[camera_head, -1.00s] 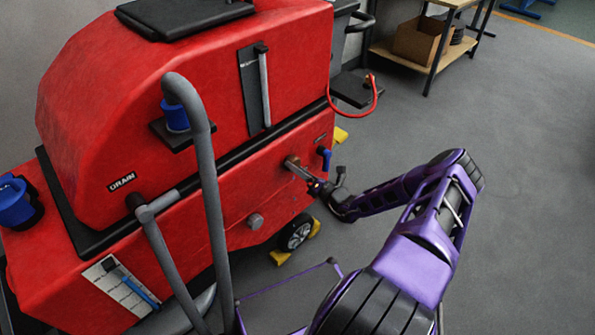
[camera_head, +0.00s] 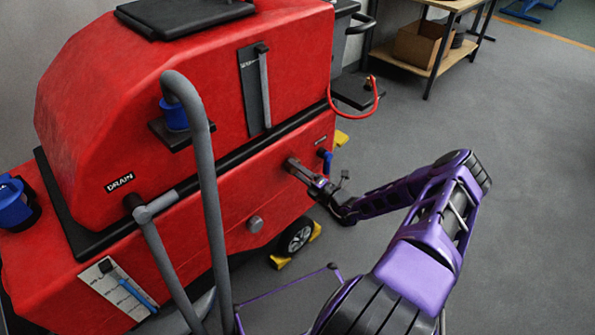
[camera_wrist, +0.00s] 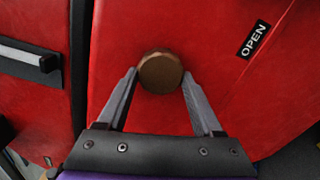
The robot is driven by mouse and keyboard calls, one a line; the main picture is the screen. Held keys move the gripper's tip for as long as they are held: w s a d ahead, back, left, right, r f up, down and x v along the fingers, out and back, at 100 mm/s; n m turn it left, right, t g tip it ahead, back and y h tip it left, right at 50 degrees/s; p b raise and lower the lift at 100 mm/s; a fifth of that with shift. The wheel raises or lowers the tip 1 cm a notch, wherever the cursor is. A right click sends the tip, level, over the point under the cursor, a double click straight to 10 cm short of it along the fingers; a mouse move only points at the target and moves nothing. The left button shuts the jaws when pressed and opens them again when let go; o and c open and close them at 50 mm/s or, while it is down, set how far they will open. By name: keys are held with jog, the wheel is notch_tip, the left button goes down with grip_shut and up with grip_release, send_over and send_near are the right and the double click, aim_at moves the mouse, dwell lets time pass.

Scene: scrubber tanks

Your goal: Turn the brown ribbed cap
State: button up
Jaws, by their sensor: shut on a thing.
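The brown ribbed cap (camera_wrist: 160,72) sits on the red tank wall, round and seen end-on in the wrist view. My gripper (camera_wrist: 160,80) has one finger on each side of it, and the fingertips are shut on the cap's sides. The ribs are too small to make out clearly.
An "OPEN" label (camera_wrist: 254,39) is at the upper right in the wrist view. A blue valve handle (camera_head: 325,157) is just right of my gripper. Open floor lies to the right.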

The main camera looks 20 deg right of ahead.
jog(key=shift+f, duration=0.1)
jog(key=o, duration=1.4)
jog(key=shift+c, duration=0.2)
jog(key=p+v, duration=0.1)
jog(key=v, duration=1.6)
jog(key=shift+s, duration=0.25)
